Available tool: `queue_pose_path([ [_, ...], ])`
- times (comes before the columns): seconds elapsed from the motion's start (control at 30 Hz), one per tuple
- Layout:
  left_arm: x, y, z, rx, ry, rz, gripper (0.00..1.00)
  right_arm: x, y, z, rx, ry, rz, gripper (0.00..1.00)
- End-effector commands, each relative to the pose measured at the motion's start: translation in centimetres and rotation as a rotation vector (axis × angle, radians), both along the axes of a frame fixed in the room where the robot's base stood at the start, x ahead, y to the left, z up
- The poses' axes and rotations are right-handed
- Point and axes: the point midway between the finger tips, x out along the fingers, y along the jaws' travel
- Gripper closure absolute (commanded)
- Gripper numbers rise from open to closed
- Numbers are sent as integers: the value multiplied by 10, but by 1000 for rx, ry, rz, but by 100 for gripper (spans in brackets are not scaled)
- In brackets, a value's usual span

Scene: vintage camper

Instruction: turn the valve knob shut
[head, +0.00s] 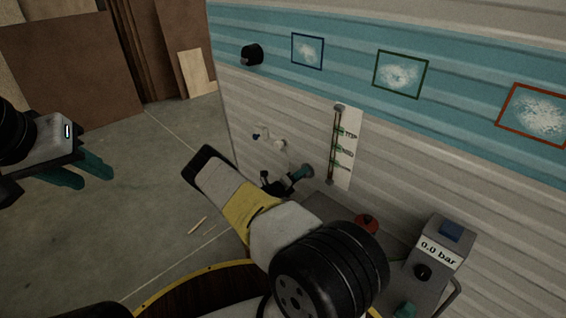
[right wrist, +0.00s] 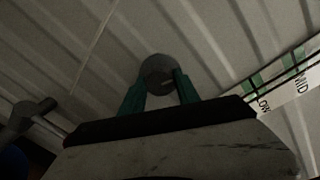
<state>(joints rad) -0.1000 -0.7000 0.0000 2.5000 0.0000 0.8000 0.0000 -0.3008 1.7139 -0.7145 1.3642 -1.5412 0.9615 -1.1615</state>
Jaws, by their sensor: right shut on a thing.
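The valve knob (right wrist: 157,68) is a round grey disc in front of the camper's ribbed wall. My right gripper (right wrist: 160,92) has its teal fingers on either side of the knob and is shut on it. In the head view the knob (head: 308,170) shows as a small grey piece at the tip of the right gripper (head: 300,174), beside the lower wall. My right arm hides part of this area. How far the knob is turned I cannot tell. My left gripper (head: 82,172) is open and empty over the floor at the far left.
A white level board (head: 346,150) with green fittings is on the wall right of the knob. A grey box (head: 445,238) reads 0.0 bar, near a red round part (head: 366,222). Small fittings (head: 279,143) sit left of the knob. The floor at left is mostly clear.

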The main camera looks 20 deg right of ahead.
Motion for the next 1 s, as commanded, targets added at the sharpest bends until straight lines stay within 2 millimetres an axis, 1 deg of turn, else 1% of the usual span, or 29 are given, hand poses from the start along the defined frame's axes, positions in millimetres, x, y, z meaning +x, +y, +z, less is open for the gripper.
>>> queue_pose_path([
  [0.2,0,0,0,0,0,0,64,1,1,0,-59,145,2,100],
  [0.43,0,0,0,0,0,0,64,2,1,-1,-102,247,3,100],
  [0.63,0,0,0,0,0,0,64,2,1,-1,-119,290,2,100],
  [1.0,0,0,0,0,0,0,64,1,2,-1,-124,302,3,100],
])
